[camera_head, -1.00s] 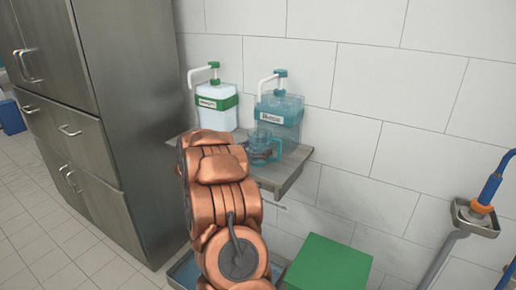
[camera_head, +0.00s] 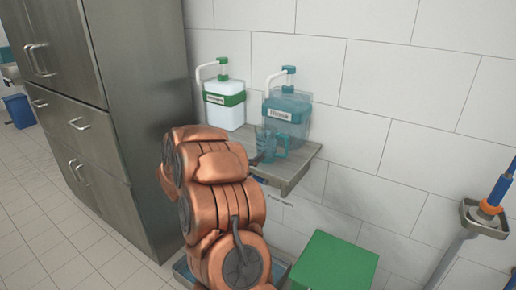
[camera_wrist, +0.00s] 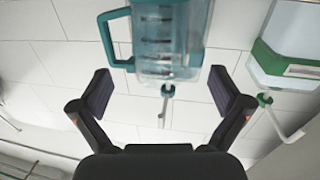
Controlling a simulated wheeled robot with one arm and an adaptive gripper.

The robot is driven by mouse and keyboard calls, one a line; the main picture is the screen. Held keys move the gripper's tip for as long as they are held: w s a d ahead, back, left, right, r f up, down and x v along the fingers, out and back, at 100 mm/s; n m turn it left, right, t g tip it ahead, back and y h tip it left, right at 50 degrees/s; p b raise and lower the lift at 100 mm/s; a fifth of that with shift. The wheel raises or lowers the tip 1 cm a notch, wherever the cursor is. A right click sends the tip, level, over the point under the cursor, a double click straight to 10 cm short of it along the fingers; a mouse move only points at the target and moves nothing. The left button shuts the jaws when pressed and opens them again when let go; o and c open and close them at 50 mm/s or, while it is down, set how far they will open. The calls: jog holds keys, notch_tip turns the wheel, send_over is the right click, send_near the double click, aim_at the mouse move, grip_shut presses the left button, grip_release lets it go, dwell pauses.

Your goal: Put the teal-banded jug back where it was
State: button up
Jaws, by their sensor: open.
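The clear jug with teal trim (camera_head: 270,145) stands on the wall shelf in the head view, in front of the teal dispenser (camera_head: 287,118). My arm partly hides it there. In the wrist view the jug (camera_wrist: 168,35) is top centre, with its teal handle (camera_wrist: 116,38) at its left. My gripper (camera_wrist: 162,88) is open. Its two dark fingers are spread apart, below the jug in the picture, with no finger seen touching it. The gripper is mostly hidden behind my arm in the head view.
A white dispenser with a green band (camera_head: 224,102) stands left on the grey shelf (camera_head: 292,178). A tall metal cabinet (camera_head: 140,110) is at the left. A green box (camera_head: 333,262) is low at the right. A holder with a blue-and-orange tool (camera_head: 485,215) is on the right wall.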

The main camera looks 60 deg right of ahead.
jog(key=shift+w+a, duration=0.2)
jog(key=shift+a, duration=1.65)
